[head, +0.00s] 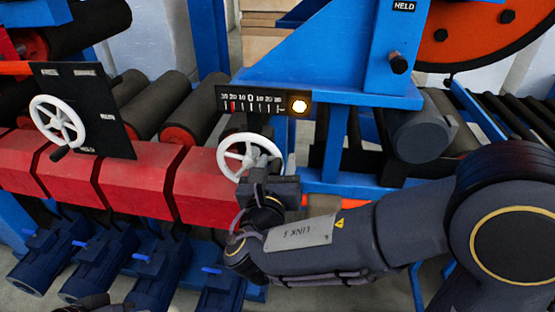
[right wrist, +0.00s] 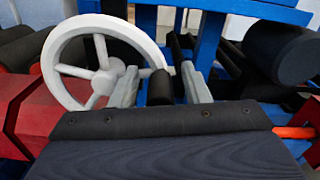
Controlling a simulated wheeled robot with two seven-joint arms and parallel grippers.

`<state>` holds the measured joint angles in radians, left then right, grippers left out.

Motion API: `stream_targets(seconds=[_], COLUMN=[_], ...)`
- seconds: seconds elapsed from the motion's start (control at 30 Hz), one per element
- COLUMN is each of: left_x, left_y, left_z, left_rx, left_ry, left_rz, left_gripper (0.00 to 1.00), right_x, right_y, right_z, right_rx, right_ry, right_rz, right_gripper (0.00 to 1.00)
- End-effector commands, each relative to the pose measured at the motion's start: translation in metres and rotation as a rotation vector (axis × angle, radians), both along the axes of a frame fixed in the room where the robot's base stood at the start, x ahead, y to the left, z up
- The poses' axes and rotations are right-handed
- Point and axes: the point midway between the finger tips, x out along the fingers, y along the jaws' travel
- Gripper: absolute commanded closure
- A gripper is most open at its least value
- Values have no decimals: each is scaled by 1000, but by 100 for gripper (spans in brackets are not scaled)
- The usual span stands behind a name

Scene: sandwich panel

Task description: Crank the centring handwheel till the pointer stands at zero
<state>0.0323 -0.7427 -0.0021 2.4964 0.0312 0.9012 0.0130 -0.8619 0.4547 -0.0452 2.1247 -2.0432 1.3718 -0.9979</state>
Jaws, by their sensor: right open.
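The white centring handwheel (head: 238,148) stands below the scale plate (head: 262,94) in the head view, and its spoked rim (right wrist: 58,50) fills the left of the right wrist view. The red pointer (head: 233,106) stands left of zero, near the left 20 mark. My right gripper (head: 265,172) is at the wheel's lower right. In the right wrist view its two grey fingers (right wrist: 160,86) are open, one on either side of the dark crank knob (right wrist: 160,88), with small gaps showing.
A second white handwheel (head: 57,121) sits on a black panel at the left. A yellowish lamp (head: 299,105) glows right of the scale. Red blocks (head: 135,185) and dark rollers (head: 165,100) lie left of the wheel. A blue frame (head: 330,150) stands close on its right.

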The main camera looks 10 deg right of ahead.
Motion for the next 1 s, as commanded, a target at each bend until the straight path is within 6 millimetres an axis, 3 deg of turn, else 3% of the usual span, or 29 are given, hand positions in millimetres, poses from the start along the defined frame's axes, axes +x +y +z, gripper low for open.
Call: stream_targets(seconds=[0.13,0.4,0.7,1.0], left_x=[0,0,0,0], left_y=[0,0,0,0], left_z=[1,1,1,-1], left_rx=[0,0,0,0], left_ry=[0,0,0,0], left_rz=[0,0,0,0], left_gripper=[100,100,100,100], right_x=[10,11,10,10], right_y=[-3,-3,-3,-4], right_z=[0,0,0,-1], right_rx=[0,0,0,7], right_ry=[1,0,0,-2], right_rz=[-2,0,-2,-4], right_gripper=[58,59,98,100])
